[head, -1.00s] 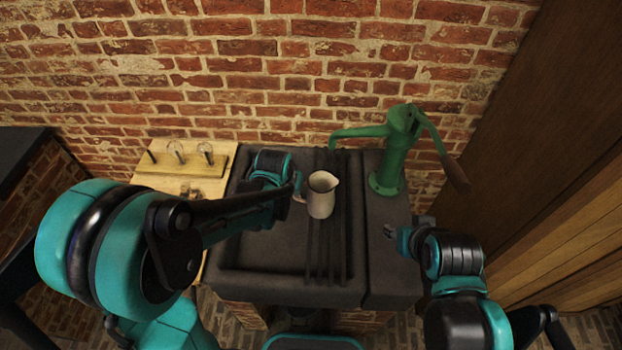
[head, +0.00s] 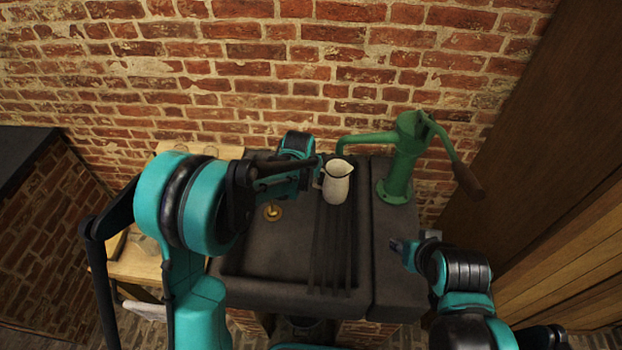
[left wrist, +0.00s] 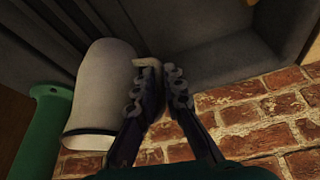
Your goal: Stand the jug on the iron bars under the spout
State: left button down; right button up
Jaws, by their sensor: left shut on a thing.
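The cream jug (head: 337,184) is upright over the back part of the dark iron bars (head: 332,250), just in front of the spout (head: 343,146) of the green pump (head: 398,165). I cannot tell if its base touches the bars. My left gripper (head: 318,178) is at the jug's left side.
The dark stone sink (head: 255,262) has a round brass piece (head: 272,212) in its basin. A wooden bench (head: 150,262) stands left, mostly behind my left arm. The pump handle (head: 468,180) hangs at right. The brick wall (head: 290,70) closes the back.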

pick_arm(q)
jog(key=c, duration=1.6)
grip_release()
jog(key=shift+f, duration=0.1)
